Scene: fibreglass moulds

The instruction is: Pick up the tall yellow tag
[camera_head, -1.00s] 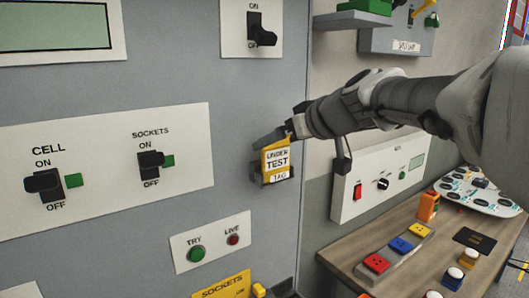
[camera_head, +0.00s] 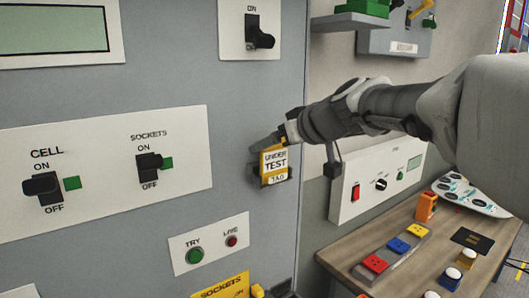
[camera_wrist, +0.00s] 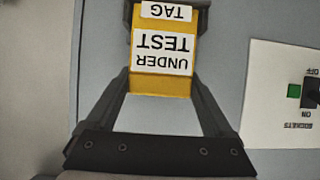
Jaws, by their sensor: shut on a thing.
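The tall yellow tag (camera_head: 275,164) carries white labels reading "UNDER TEST" and "TAG". It is upright in front of the grey cabinet face, near its right edge. In the wrist view the tag (camera_wrist: 163,50) appears upside down between the two dark fingers. My gripper (camera_head: 277,152) comes in from the right and is shut on the tag; the wrist view shows the gripper (camera_wrist: 163,25) with a finger along each side of it. A dark piece shows around the tag's lower end. Whether the tag still touches its support I cannot tell.
The grey cabinet (camera_head: 190,90) carries a CELL switch (camera_head: 43,186), a SOCKETS switch (camera_head: 150,166) and TRY and LIVE buttons. A bench (camera_head: 345,260) with coloured blocks (camera_head: 398,245) stands at lower right. A white control box (camera_head: 375,185) is beneath my arm.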

